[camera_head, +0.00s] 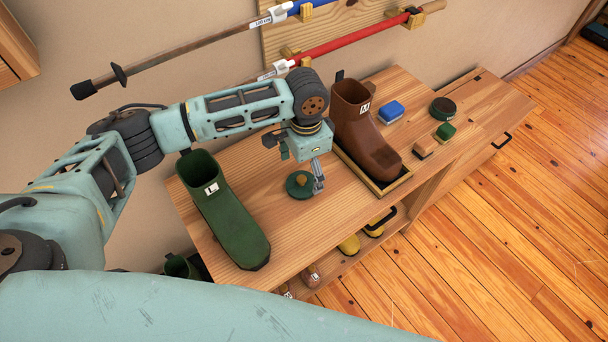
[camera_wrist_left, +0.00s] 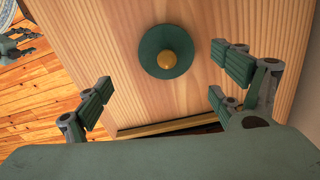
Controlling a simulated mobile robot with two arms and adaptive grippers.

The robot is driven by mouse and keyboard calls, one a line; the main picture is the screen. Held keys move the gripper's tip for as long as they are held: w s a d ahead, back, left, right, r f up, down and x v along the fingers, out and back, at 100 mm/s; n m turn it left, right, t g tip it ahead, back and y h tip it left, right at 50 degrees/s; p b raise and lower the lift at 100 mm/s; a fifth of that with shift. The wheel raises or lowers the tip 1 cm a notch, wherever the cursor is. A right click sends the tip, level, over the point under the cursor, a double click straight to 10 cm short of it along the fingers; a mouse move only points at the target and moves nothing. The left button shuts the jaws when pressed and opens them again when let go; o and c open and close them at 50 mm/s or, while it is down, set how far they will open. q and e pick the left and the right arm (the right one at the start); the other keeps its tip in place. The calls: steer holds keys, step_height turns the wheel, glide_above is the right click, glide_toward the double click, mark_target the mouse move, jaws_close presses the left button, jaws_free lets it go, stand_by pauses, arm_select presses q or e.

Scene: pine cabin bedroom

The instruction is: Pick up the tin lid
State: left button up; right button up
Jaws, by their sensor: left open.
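The tin lid (camera_head: 298,184) is a round dark green disc with a gold knob. It lies knob up on the wooden bench, between the green boot and the brown boot. In the left wrist view the lid (camera_wrist_left: 151,63) is whole and unobstructed, at the upper middle. My left gripper (camera_head: 304,168) is over the bench close to the lid, pointing down. In the left wrist view its fingers (camera_wrist_left: 163,80) are spread wide with nothing between them; the lid appears a little beyond them.
A green boot (camera_head: 228,214) stands left of the lid. A brown boot (camera_head: 364,132) stands in a tray (camera_head: 376,188) to the right. Poles (camera_head: 345,40) hang on the wall.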

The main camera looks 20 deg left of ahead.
mark_target(302, 179)
arm_select(q)
steer(key=f, duration=0.1)
steer(key=f+p, duration=0.1)
steer(key=f, duration=0.1)
steer(key=shift+s+a, duration=0.1)
steer(key=shift+a, duration=0.3)
step_height(302, 179, down, 2)
steer(key=shift+f, duration=0.6)
steer(key=c, duration=0.4)
steer(key=shift+c, duration=1.2)
steer(key=c, duration=0.4)
arm_select(e)
steer(key=shift+w+r, duration=0.55)
steer(key=shift+r, duration=0.3)
